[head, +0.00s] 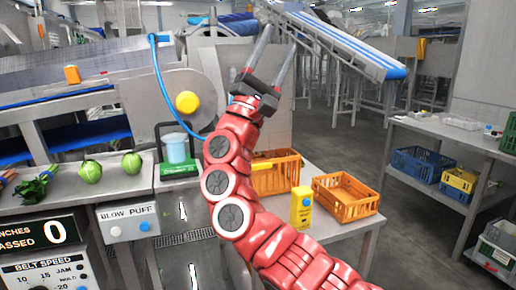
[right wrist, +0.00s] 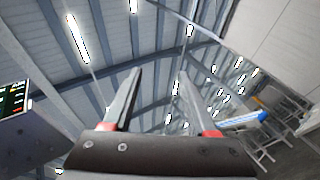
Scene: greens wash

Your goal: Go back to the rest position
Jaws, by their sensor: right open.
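My right gripper (head: 278,62) is raised at the end of the red arm in the middle of the head view. Its two fingers point upward, stand apart and hold nothing. The right wrist view also shows the open gripper (right wrist: 153,100), with only the ceiling and its lamps between and beyond the fingers. My left gripper is not in the head view.
Round greens (head: 90,171) and leafy bunches (head: 33,187) lie on the left counter. A clear cup (head: 175,148) stands on a green scale (head: 179,169). Orange crates (head: 345,196) and a yellow box (head: 301,208) stand on the middle table. Open floor lies right of it.

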